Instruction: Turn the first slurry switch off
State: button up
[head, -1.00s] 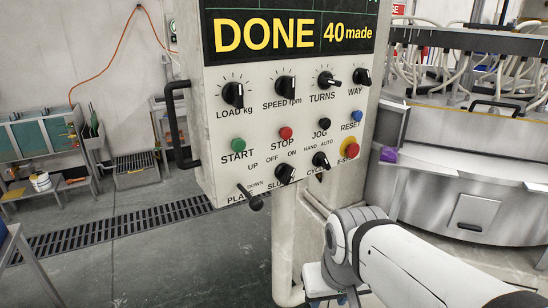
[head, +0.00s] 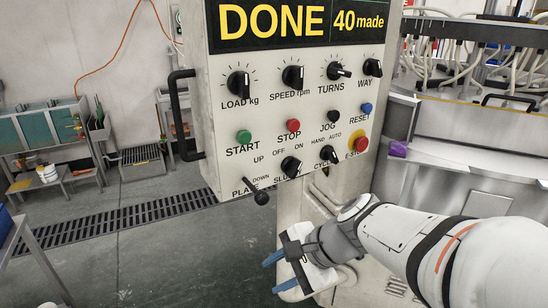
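The slurry switch (head: 291,166) is a black rotary knob low on the grey control panel (head: 222,160), with OFF and ON printed above it. Its pointer seems to lean up and right, towards ON, but it is small. Its label below is partly covered by the knob. My gripper (head: 270,276) is below the panel, apart from the switch, pointing left. Its two blue-tipped fingers are spread with nothing between them.
Beside the slurry switch are the plate lever (head: 257,197) on the left and the cycle knob (head: 329,153) on the right. The red emergency stop (head: 361,144) sits further right. A black handle (head: 182,115) sticks out at the panel's left. Floor left of the pedestal is open.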

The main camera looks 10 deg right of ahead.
jog(key=w+d+r+m+t+y, duration=0.1)
jog(key=w+r+m+t+y, duration=0.3)
jog(key=w+m, duration=0.55)
jog(key=m+t+h, duration=0.4)
jog(key=m+t, duration=0.5)
jog(key=m, duration=0.6)
send_near(299, 168)
jog(key=x, duration=0.9)
jog(key=shift+w+a+f, duration=0.1)
jog(key=shift+w+a, duration=0.05)
grip_shut()
